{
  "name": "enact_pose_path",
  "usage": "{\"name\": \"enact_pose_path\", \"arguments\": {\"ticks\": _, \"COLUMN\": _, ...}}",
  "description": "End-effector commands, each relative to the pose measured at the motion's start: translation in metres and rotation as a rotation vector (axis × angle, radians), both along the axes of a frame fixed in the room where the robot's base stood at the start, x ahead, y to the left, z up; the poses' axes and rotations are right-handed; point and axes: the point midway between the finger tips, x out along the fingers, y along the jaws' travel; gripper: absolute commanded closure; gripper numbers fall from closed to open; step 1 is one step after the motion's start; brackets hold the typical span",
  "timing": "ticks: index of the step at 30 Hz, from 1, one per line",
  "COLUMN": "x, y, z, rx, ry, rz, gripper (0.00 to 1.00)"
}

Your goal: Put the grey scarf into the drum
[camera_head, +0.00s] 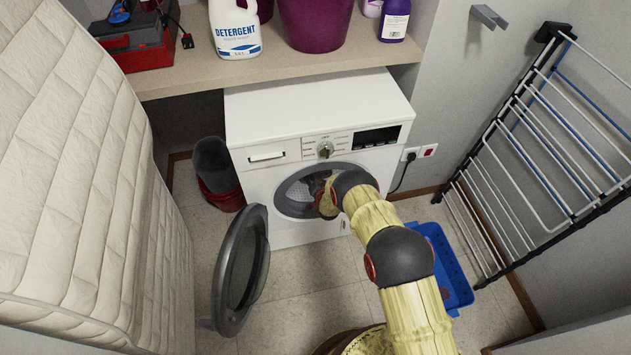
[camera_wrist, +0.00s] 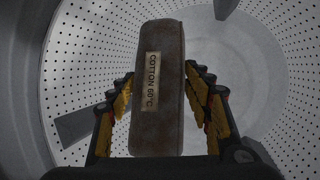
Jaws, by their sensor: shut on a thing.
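The grey scarf (camera_wrist: 158,125) shows in the wrist view as a folded, brownish-grey block with a "COTTON 60°C" label. My gripper (camera_wrist: 160,78) is shut on it, with one finger along each side. Both are inside the drum (camera_wrist: 255,70), whose pale perforated wall surrounds them; the scarf's far end points at the drum's back. In the head view my arm reaches through the round front opening of the white washing machine (camera_head: 315,105). My gripper is mostly hidden there, and I cannot make out the scarf. The round door (camera_head: 242,270) stands wide open to the left.
A padded mattress (camera_head: 85,170) fills the left side. A drying rack (camera_head: 545,150) leans at the right. A blue basket (camera_head: 455,285) lies on the floor right of my arm. A shelf (camera_head: 320,68) above the machine holds a detergent bottle (camera_head: 235,28) and a purple tub (camera_head: 315,22).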

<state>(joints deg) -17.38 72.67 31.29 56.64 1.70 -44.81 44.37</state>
Motion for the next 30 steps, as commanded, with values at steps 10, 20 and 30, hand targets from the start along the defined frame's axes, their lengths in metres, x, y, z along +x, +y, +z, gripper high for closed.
{"name": "enact_pose_path", "arguments": {"ticks": 10, "x": 0.0042, "y": 0.0011, "z": 0.0003, "rx": 0.0, "ry": -0.001, "rz": 0.0, "gripper": 1.0}}
{"name": "enact_pose_path", "arguments": {"ticks": 20, "x": 0.0041, "y": 0.0011, "z": 0.0002, "rx": 0.0, "ry": -0.001, "rz": 0.0, "gripper": 0.34}}
{"name": "enact_pose_path", "arguments": {"ticks": 30, "x": 0.0033, "y": 0.0009, "z": -0.0007, "rx": 0.0, "ry": 0.0, "rz": 0.0, "gripper": 0.28}}
